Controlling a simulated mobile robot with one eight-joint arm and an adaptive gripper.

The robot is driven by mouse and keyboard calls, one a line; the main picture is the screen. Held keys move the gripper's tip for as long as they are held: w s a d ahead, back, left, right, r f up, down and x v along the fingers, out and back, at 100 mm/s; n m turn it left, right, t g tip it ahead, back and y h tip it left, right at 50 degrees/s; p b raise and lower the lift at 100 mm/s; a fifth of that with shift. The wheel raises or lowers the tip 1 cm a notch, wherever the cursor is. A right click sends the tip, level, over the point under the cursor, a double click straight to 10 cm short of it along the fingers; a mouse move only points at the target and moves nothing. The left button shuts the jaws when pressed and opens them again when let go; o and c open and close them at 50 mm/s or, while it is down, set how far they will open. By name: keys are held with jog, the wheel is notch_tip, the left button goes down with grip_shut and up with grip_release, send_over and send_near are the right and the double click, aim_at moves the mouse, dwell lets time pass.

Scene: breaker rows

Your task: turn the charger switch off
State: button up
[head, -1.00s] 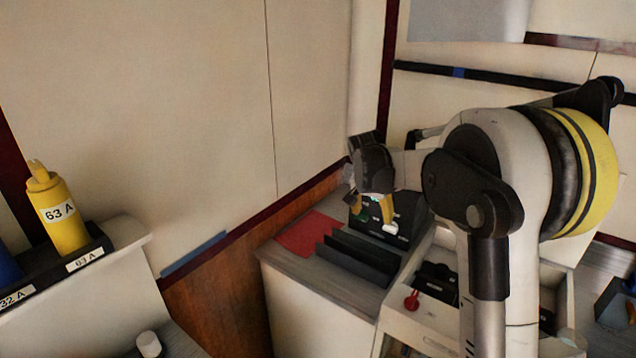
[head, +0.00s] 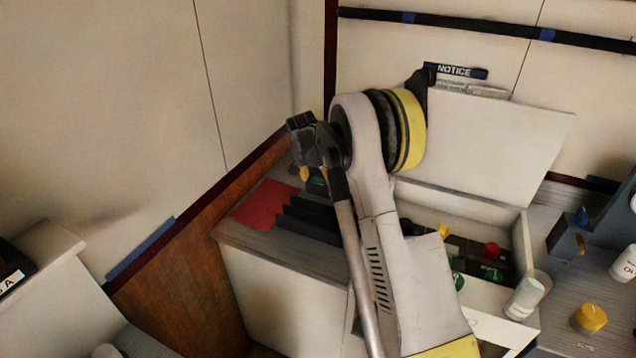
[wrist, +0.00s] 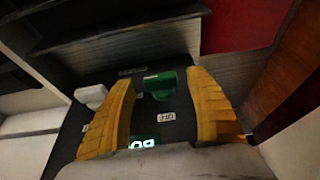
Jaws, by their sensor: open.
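A green switch handle (wrist: 160,84) sits on a dark panel with a small white label (wrist: 167,117) and a lit display (wrist: 143,143) beside it; I cannot read the label. I take this to be the charger switch. My gripper (wrist: 161,88) is open, its yellow fingers on either side of the green handle, with gaps on both sides. I cannot tell if either finger touches it. In the head view my gripper (head: 314,176) is at the charger, behind black dividers. My arm and hand hide most of the charger there.
A white knob (wrist: 92,95) lies just left of the left finger. A red mat (head: 265,205) and black dividers (head: 308,218) are near the charger. An open box (head: 470,207) with a red knob (head: 491,250) is to the right. A white cylinder (head: 525,298) stands nearby.

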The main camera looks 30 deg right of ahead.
jog(key=shift+w+d+f, duration=0.1)
jog(key=shift+f, duration=0.15)
jog(key=c, duration=1.2)
